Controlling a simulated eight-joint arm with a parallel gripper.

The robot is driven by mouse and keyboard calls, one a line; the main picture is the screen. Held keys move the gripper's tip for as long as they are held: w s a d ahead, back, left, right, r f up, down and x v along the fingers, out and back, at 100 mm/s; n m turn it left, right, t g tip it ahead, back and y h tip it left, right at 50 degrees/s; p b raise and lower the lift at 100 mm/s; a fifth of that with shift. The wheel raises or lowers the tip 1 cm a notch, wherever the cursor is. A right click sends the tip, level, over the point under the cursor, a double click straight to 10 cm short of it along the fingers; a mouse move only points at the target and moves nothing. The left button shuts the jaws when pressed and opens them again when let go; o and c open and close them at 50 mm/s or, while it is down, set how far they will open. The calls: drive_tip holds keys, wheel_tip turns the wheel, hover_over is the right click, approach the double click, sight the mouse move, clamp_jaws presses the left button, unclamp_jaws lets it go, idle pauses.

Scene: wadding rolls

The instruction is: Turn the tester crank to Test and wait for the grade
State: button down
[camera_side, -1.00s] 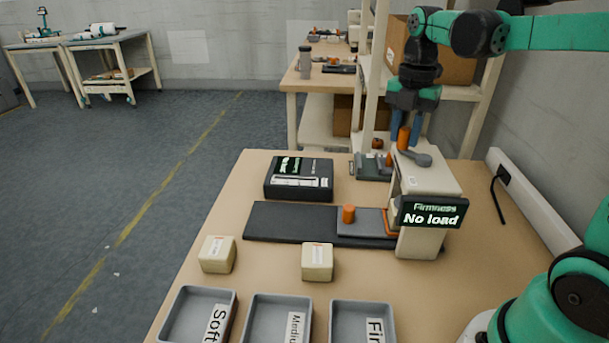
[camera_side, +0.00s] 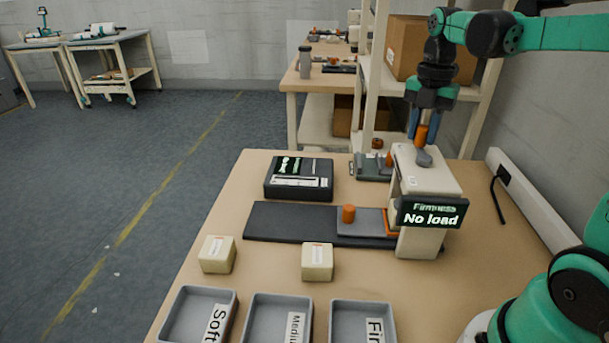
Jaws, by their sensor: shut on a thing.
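The firmness tester (camera_side: 428,178) is a cream housing standing at the right of the near table. Its front display (camera_side: 432,213) reads "Firmness" and "No load". A dark grey crank (camera_side: 424,157) sits on top, with an upright orange handle (camera_side: 421,135). My gripper (camera_side: 422,130) is above the tester, pointing down, its blue fingers shut on the orange handle. A grey sliding plate (camera_side: 362,223) with an orange knob (camera_side: 348,214) lies at the tester's left on a black base (camera_side: 285,222). Its right end goes under the housing, where the contents are mostly hidden. No Test mark is legible.
Two labelled cream blocks (camera_side: 217,254) (camera_side: 317,261) stand in front of the base. Three grey trays, Soft (camera_side: 172,312), Medium (camera_side: 255,312) and Firm (camera_side: 345,312), line the front. A black device (camera_side: 298,178) is behind. A white trunking rail (camera_side: 535,215) runs along the right.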

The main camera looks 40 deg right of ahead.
drive_tip(key=shift+s+d, duration=0.3)
drive_tip(key=shift+s, duration=0.3)
drive_tip(key=shift+s+d, duration=0.3)
drive_tip(key=shift+s, duration=0.25)
drive_tip(key=shift+s+a, duration=0.15)
drive_tip(key=shift+s, duration=0.55)
drive_tip(key=shift+s+a, duration=0.1)
drive_tip(key=shift+s, duration=0.55)
drive_tip(key=shift+s+a, duration=0.95)
